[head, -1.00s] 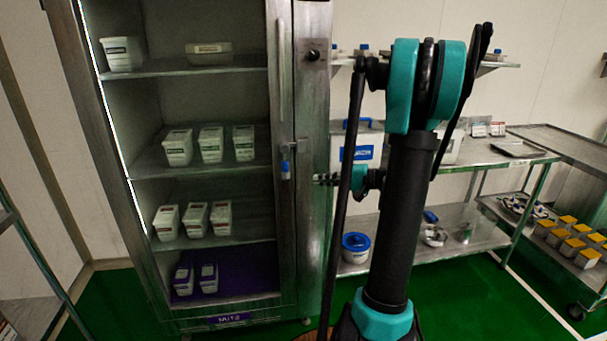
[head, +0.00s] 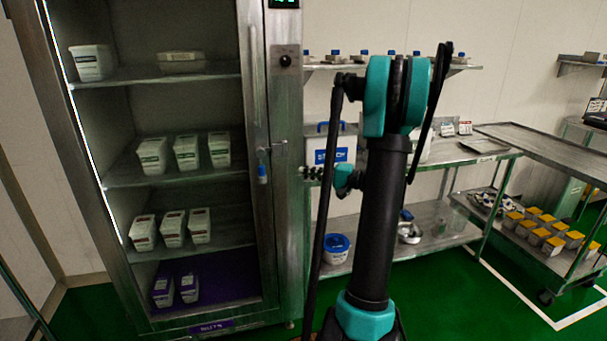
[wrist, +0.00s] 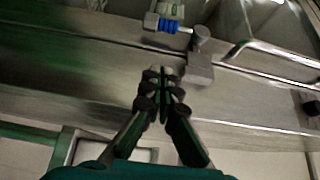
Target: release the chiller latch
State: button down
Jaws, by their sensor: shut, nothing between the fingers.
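The chiller (head: 287,200) is a tall steel cabinet with a glass door, and the door looks shut. Its latch (head: 263,172) sits at the door's right edge, with a blue part hanging below a small metal bar. In the wrist view the latch (wrist: 168,26) shows a blue ribbed collar and a metal pin, next to a rounded knob and block (wrist: 200,66). My gripper (head: 306,172) is right of the latch at about its height, apart from it in the picture. In the wrist view my gripper (wrist: 160,74) is shut and empty, below the latch in the picture.
A door handle (wrist: 270,58) runs right of the latch in the wrist view. A steel shelf table (head: 440,158) with a blue-labelled box (head: 330,156) stands right of the chiller. A cart (head: 530,142) is farther right. Green floor is clear in front.

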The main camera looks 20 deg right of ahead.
jog(key=x, duration=0.7)
jog(key=shift+s+a, duration=0.15)
jog(key=shift+a, duration=1.1)
jog(key=shift+s+a, duration=0.15)
jog(key=shift+a, duration=0.7)
